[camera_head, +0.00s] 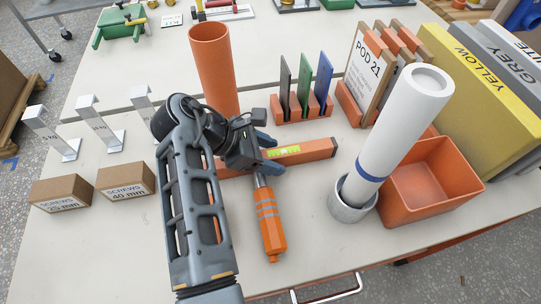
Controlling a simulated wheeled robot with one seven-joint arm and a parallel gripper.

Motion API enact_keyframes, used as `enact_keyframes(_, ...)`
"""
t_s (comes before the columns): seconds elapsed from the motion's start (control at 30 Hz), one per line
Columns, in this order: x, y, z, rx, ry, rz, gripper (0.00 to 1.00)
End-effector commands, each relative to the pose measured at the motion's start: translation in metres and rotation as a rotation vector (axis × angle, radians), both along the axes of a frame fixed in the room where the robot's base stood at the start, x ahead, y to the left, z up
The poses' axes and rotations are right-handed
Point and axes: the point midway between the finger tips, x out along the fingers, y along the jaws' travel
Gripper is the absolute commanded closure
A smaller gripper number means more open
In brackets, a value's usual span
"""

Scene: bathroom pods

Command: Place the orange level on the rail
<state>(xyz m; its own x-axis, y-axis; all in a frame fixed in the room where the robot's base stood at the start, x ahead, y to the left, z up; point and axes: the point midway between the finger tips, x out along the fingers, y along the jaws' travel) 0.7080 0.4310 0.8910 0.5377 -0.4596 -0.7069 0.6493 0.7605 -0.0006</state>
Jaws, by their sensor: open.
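The orange level (310,150) lies on the pale table, with a yellow-green vial in its middle; its left part is hidden behind my arm. My gripper (268,153) is open at the level, one dark finger on the far side and one on the near side of its left-middle part. I cannot tell whether the fingers touch it. I cannot pick out a rail for certain.
An orange-handled tool (268,222) lies just in front of my gripper. An orange tube (213,65) stands behind my arm. An orange slotted rack (300,112) is behind the level. A white roll (400,130) leans in a grey cup (352,205) beside an orange bin (430,185).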

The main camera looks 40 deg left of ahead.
Motion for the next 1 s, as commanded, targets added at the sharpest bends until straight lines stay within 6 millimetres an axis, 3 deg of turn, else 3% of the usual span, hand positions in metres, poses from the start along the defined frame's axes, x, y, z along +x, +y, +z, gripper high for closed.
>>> enact_keyframes(0.27,0.0014,-0.0011,-0.0016,0.001,0.0,-0.001,0.4)
enact_keyframes(0.87,0.0011,-0.0009,-0.0014,0.001,0.0,-0.001,0.98)
enact_keyframes(1.0,0.0013,-0.0007,-0.0008,0.001,-0.001,0.0,1.0)
